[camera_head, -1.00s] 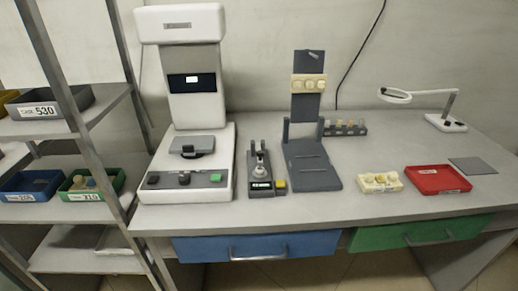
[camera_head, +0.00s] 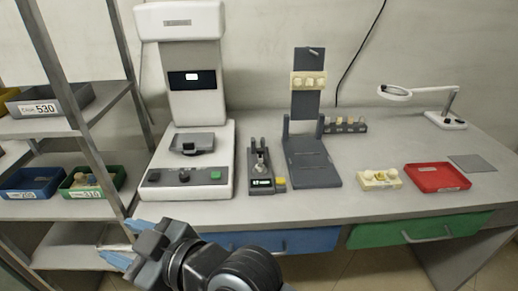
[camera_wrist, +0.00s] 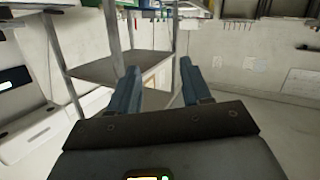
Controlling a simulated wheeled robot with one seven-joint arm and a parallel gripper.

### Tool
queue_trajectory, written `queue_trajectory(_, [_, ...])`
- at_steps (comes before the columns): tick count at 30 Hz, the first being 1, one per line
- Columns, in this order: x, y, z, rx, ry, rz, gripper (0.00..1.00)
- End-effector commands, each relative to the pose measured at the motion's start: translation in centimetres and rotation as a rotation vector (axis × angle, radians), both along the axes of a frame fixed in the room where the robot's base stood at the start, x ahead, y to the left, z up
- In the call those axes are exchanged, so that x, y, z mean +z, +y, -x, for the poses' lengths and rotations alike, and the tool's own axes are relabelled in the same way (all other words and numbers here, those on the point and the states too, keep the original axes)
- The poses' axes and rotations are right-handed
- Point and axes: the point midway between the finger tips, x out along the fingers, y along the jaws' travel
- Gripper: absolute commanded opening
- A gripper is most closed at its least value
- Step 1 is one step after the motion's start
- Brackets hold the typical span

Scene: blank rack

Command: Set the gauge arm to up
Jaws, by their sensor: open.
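A small dark gauge (camera_head: 260,184) with a lit display and a yellow button beside it stands on the bench, between the large white machine and the grey stand. Short upright parts and a pale metal piece show on top of it; the position of its arm is too small to tell. My gripper (camera_head: 122,242) is low at the left in front of the bench, blue fingers apart and pointing left, well away from the gauge. In the wrist view my gripper (camera_wrist: 160,68) is open, with nothing between the fingers; the gauge does not show there.
The white machine (camera_head: 225,160) stands left of the gauge and the grey stand (camera_head: 312,172) right of it. A cream block (camera_head: 380,180) and a red tray (camera_head: 438,177) lie farther right. A shelf rack (camera_head: 75,123) with bins stands at the left, near my gripper.

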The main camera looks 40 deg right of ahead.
Motion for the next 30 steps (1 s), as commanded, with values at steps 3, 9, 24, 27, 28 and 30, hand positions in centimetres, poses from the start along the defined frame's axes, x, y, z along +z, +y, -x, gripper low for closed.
queue_trajectory(3, [1.9,0.6,-2.7,0.101,-0.041,0.124,0.48])
queue_trajectory(9, [3.6,0.7,-5.8,0.270,-0.079,0.370,0.48])
queue_trajectory(24, [3.1,-8.7,-9.9,0.655,0.025,1.132,0.48])
queue_trajectory(27, [3.0,-12.6,-10.2,0.724,0.097,1.290,0.48])
queue_trajectory(28, [3.0,-13.9,-10.2,0.745,0.123,1.334,0.48])
queue_trajectory(30, [3.1,-17.1,-10.1,0.793,0.192,1.440,0.48])
